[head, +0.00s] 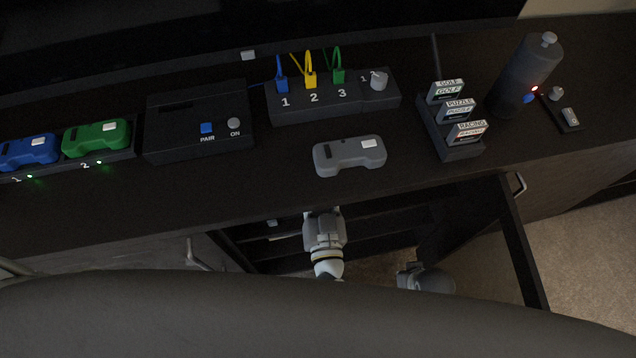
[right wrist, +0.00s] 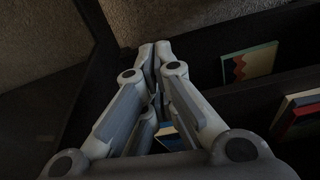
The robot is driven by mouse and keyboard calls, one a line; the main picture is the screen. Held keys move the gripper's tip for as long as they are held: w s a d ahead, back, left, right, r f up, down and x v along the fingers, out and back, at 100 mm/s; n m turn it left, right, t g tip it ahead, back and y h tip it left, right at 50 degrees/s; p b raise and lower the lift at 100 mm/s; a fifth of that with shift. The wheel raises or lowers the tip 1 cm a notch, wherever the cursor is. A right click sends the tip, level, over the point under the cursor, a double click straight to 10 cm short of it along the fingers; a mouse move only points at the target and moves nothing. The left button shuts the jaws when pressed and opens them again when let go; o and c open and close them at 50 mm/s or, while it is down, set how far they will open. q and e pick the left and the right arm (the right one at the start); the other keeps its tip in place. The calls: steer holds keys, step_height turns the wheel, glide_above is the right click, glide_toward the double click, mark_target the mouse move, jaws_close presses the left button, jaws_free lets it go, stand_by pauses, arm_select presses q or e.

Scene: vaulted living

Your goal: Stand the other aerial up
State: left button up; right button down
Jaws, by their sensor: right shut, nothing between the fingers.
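A thin dark rod (head: 435,54), which may be an aerial, stands nearly upright behind the game cartridge rack (head: 436,137) in the head view. I cannot make out a second aerial. The black box (head: 180,122) with the PAIR button shows no clear rod on it. My right gripper (right wrist: 156,52) is shut and empty in the right wrist view, over a dark compartment with thin cases. In the head view, grey parts of my arm show below the tabletop's front edge; fingertips are not clear there. I cannot make out my left gripper.
The dark tabletop (head: 236,195) holds a grey controller (head: 349,155), blue (head: 27,152) and green (head: 96,138) controllers, a numbered plug box (head: 318,107) and a dark cylinder (head: 524,78). Thin cases (right wrist: 249,63) stand in the open compartment below. The front strip of tabletop is clear.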

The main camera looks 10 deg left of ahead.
arm_select(q)
steer(key=shift+c, duration=0.5)
jaws_close()
steer(key=shift+w+a+r+g+p, duration=0.15)
steer(key=shift+r+g+p, duration=0.4)
steer(key=shift+p, duration=0.55)
steer(key=shift+w+f+h, duration=0.1)
steer(key=shift+h, duration=0.2)
arm_select(e)
steer(key=s+f, duration=0.4)
steer(key=f, duration=0.2)
steer(key=shift+d+f+g, duration=0.25)
steer(key=shift+f+g, duration=0.05)
steer(key=shift+f, duration=0.1)
arm_select(q)
steer(key=shift+o, duration=0.5)
jaws_free()
arm_select(e)
steer(key=shift+s, duration=0.1)
